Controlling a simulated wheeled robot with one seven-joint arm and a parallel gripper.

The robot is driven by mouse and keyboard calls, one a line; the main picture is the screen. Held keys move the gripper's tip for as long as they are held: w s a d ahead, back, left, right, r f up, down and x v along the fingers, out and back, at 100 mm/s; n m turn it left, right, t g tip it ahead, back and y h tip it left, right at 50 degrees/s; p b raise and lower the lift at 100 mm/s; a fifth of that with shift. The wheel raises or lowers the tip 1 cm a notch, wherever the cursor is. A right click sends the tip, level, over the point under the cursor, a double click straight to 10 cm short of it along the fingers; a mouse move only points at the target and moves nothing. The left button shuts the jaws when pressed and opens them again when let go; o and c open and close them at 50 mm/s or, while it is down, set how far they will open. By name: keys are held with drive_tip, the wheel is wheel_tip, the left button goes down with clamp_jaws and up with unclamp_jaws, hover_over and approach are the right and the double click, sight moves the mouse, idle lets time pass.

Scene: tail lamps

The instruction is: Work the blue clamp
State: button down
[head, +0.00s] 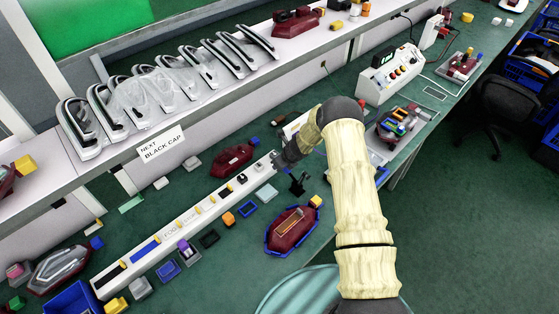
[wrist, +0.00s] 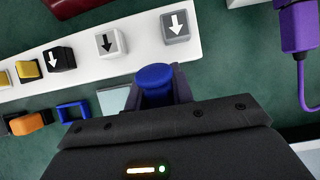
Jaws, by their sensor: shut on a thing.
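A blue round-topped piece, which looks like the knob of the blue clamp (wrist: 155,77), is between my fingers in the wrist view. My gripper (wrist: 160,94) is shut on it from both sides. Only its top and part of its side show; the lower part is hidden by the fingers and the dark gripper body. In the head view my gripper (head: 280,161) is at the right end of the long white strip, and it hides the blue piece there.
The white strip (wrist: 130,59) carries black, white and grey buttons with arrows beside my gripper. A purple device with a cable (wrist: 298,28) is at the right. In the head view, red lamp housings (head: 290,229) and small coloured parts crowd the green bench. Clear lamp covers (head: 165,92) line the shelf.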

drive_tip(key=shift+w+d+r, duration=0.1)
drive_tip(key=shift+w+d, duration=0.05)
drive_tip(key=c, duration=1.2)
unclamp_jaws()
drive_tip(key=shift+a, duration=0.25)
drive_tip(key=shift+s+d+r, duration=0.3)
drive_tip(key=shift+d+r, duration=0.1)
drive_tip(key=shift+r, duration=0.1)
drive_tip(key=b+v, duration=0.2)
drive_tip(key=v, duration=1.4)
drive_tip(key=shift+a, duration=0.2)
